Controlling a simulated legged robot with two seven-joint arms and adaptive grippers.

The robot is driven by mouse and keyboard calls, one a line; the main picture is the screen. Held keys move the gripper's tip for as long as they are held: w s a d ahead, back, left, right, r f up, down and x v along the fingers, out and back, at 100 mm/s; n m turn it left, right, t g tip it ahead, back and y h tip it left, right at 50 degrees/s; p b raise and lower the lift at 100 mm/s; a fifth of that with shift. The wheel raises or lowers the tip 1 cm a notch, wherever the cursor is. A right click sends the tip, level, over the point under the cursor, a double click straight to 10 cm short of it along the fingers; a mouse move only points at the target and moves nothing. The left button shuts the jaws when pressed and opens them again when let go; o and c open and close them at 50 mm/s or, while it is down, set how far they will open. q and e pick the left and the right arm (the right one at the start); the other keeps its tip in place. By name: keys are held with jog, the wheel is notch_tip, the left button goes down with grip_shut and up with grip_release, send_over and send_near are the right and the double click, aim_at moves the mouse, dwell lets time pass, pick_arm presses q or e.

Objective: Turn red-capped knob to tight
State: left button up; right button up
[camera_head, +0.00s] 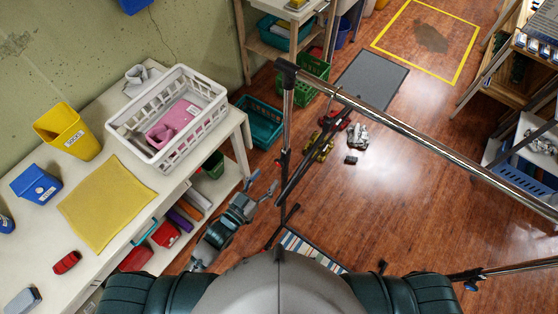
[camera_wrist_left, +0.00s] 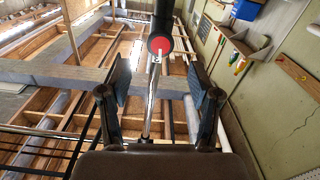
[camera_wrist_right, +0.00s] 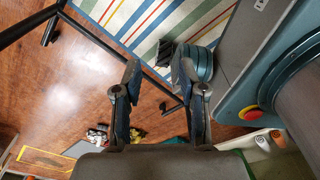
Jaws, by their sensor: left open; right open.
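A red-capped knob (camera_wrist_left: 159,45) with a black body shows in the left wrist view, above and between my left fingertips, by a chrome post. In the head view, small red marks (camera_head: 281,165) show on the upright chrome post of a rack (camera_head: 288,110). My left gripper (camera_head: 263,189) is open just below that spot, and its fingers (camera_wrist_left: 160,85) are apart with no contact visible. My right gripper (camera_wrist_right: 158,82) is open and empty in the right wrist view, above a striped rug (camera_wrist_right: 150,25). I cannot make it out clearly in the head view.
A long chrome rail (camera_head: 430,145) crosses the right side. A white table (camera_head: 100,175) on the left holds a white basket (camera_head: 190,130), a yellow cloth (camera_head: 105,205) and bins. Toys (camera_head: 357,137) lie on the wooden floor. Open floor lies right of the rack.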

aim_at(278, 164)
pick_arm(q)
jog(key=x, duration=0.6)
jog(key=shift+w+d, duration=0.2)
jog(key=shift+w, duration=0.05)
jog(key=shift+w+d, duration=0.35)
jog(key=shift+w, duration=0.15)
pick_arm(e)
jog(key=shift+w+r, duration=0.4)
jog(key=shift+w, duration=0.4)
pick_arm(q)
jog(key=shift+c, duration=1.2)
jog(key=c, duration=0.9)
jog(key=shift+r+m+p, duration=0.1)
jog(key=shift+m+p, duration=0.6)
jog(key=shift+p, duration=0.2)
pick_arm(e)
jog(key=shift+s+r, duration=0.1)
jog(key=shift+r, duration=0.4)
pick_arm(q)
jog(key=o, duration=1.1)
